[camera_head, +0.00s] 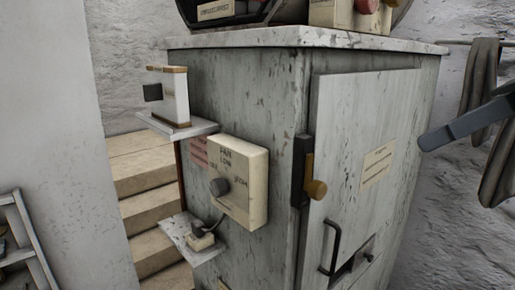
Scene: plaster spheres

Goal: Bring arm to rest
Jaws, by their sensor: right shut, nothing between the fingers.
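My right gripper (432,138) comes in from the right edge, its long dark grey fingers pointing left. It is shut and empty, to the right of the cabinet's door. It overlaps a grey cloth (483,75) hanging on the wall in the picture; whether they touch I cannot tell. The rest of this arm is outside the view. My left gripper and arm do not show.
A worn grey cabinet (245,95) fills the middle, with a door handle (330,247), latch (315,188) and cream control box (238,180). Two small side shelves (203,127) (180,236) jut left. Steps (145,183) lie behind; a wall (75,125) stands left.

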